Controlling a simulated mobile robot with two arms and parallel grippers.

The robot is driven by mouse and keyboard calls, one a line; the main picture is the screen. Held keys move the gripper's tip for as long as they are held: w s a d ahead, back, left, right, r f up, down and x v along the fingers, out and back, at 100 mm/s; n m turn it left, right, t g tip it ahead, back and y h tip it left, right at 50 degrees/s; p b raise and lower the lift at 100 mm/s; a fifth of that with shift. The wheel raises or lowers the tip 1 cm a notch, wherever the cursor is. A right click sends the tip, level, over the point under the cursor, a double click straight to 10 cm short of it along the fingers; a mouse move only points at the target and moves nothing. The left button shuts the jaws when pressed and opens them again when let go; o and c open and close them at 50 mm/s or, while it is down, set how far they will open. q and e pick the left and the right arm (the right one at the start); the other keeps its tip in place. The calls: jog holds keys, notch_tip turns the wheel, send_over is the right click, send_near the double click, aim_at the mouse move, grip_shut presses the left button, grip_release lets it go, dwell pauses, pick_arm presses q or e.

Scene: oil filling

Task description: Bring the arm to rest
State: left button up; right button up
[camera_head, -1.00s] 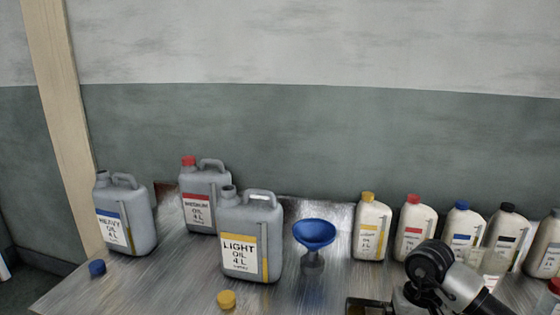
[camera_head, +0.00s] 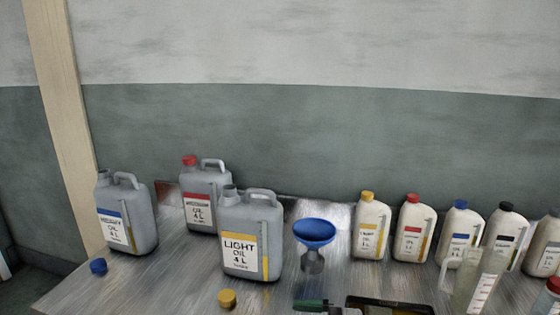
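Neither of my arms or grippers shows in the head view. Three grey oil cans stand on the metal table: the heavy oil can (camera_head: 142,222) at the left, uncapped, the medium oil can (camera_head: 207,190) behind with its red cap on, and the light oil can (camera_head: 262,215) in front, uncapped. A blue cap (camera_head: 98,266) and a yellow cap (camera_head: 227,299) lie on the table. A blue funnel (camera_head: 314,231) stands upright on a grey support right of the cans.
Several pale bottles stand along the back right, including a yellow-capped bottle (camera_head: 371,228) and a red-capped bottle (camera_head: 412,230). A clear jug (camera_head: 468,284) stands before them. A green-handled tool (camera_head: 310,304) and a dark tray (camera_head: 385,302) lie at the front edge of view.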

jog(key=w+d+r+m+t+h, duration=0.1)
jog(key=d+m+t+h, duration=0.3)
jog(key=m+t, duration=0.75)
jog(key=w+d+r+m+t+h, duration=0.2)
jog(key=d+m+t+h, duration=0.3)
jog(key=m, duration=1.2)
jog(key=s+d+f+m+g+h, duration=0.25)
jog(key=f+m+h, duration=0.2)
jog(key=m, duration=0.35)
jog(key=s+d+f+m+g+h, duration=0.1)
jog(key=d+f+m+h, duration=0.4)
jog(key=m, duration=0.4)
jog(key=s+f+m+g+y, duration=0.1)
jog(key=s+f+m+g, duration=0.45)
jog(key=s, duration=0.35)
jog(key=s+f+m+g, duration=0.5)
jog(key=s+f+g, duration=0.15)
jog(key=s, duration=0.35)
notch_tip(320, 180, down, 25)
jog(key=g, duration=0.1)
jog(key=s+d+f+g, duration=0.1)
jog(key=s+d+f, duration=0.2)
jog(key=s+f, duration=1.3)
jog(key=shift+s+f+n, duration=0.3)
jog(key=shift+f+n, duration=0.1)
jog(key=shift+f, duration=0.45)
